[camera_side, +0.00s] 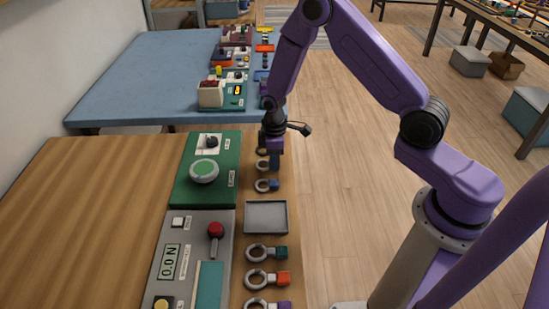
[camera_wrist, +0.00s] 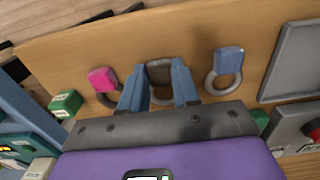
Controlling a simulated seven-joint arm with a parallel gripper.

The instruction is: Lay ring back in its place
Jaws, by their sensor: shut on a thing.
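My gripper (camera_side: 274,162) points down over the right edge strip of the wooden table. In the wrist view its two blue fingers (camera_wrist: 159,85) are closed on the dark grey tab of a ring (camera_wrist: 160,71). The ring's loop shows partly between the fingers. The held ring is at table level or very near it; I cannot tell whether it touches. It sits in line between a ring with a pink tab (camera_wrist: 103,80) and a ring with a blue tab (camera_wrist: 228,63). The blue-tabbed ring also shows in the side view (camera_side: 266,185), just in front of my gripper.
A shallow grey tray (camera_side: 266,230) lies nearer the camera, followed by rings with teal (camera_side: 266,253), orange (camera_side: 268,279) and purple (camera_side: 268,304) tabs.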

